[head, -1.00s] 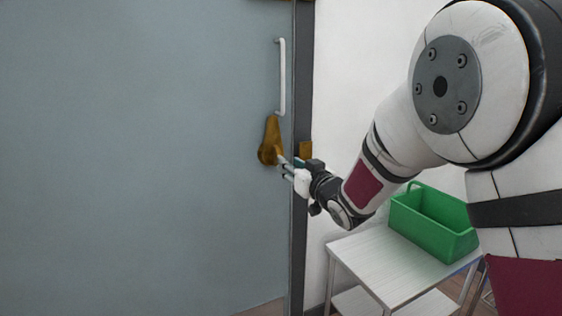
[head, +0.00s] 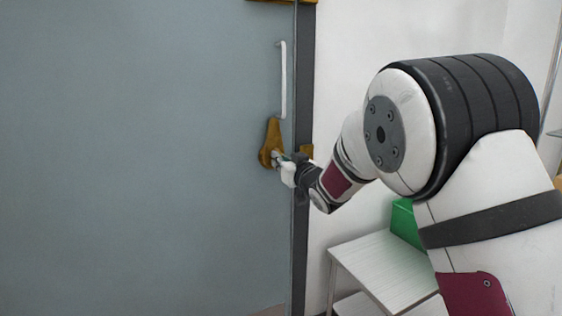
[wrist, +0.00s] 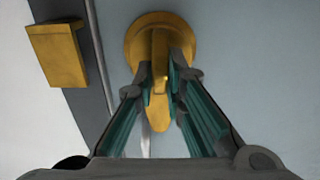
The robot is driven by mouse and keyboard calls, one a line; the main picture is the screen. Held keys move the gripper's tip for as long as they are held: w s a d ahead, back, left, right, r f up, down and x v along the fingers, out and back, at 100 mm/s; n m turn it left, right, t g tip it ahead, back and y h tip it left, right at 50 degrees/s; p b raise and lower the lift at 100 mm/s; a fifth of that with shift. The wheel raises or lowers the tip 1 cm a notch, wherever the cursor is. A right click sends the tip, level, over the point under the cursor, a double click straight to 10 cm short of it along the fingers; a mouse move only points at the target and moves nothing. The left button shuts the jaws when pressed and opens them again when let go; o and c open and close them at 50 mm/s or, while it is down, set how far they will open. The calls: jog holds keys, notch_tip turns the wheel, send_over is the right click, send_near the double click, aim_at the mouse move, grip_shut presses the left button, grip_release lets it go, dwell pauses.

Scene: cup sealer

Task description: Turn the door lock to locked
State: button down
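The brass door lock (head: 272,132) sits on the grey-blue door near its right edge, below the white pull handle. Its narrow end points up in the head view. In the wrist view the lock (wrist: 160,22) is a round base with a raised turn piece that points down the picture. My gripper (head: 277,158) is at the lower part of the lock. In the wrist view my gripper (wrist: 161,72) has one finger on each side of the turn piece, close against it, and looks shut on it. The exact contact is partly hidden.
A white pull handle (head: 283,80) is above the lock. A brass block (head: 306,152) is on the dark door frame (head: 303,220), just right of the lock. A white table (head: 375,262) with a green bin (head: 405,222) stands right of the door.

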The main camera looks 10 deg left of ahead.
jog(key=shift+m, duration=0.3)
jog(key=shift+w+d+f+m+p, duration=0.1)
jog(key=shift+m+p, duration=0.6)
jog(key=shift+m, duration=2.15)
jog(key=shift+w+d+f+m+p, duration=0.1)
jog(key=shift+m+p, duration=0.6)
jog(key=shift+m, duration=2.2)
jog(key=shift+d+f+m+p, duration=0.1)
jog(key=shift+m+p, duration=0.6)
jog(key=shift+m, duration=2.15)
jog(key=c, duration=1.6)
grip_release()
jog(key=shift+c, duration=0.2)
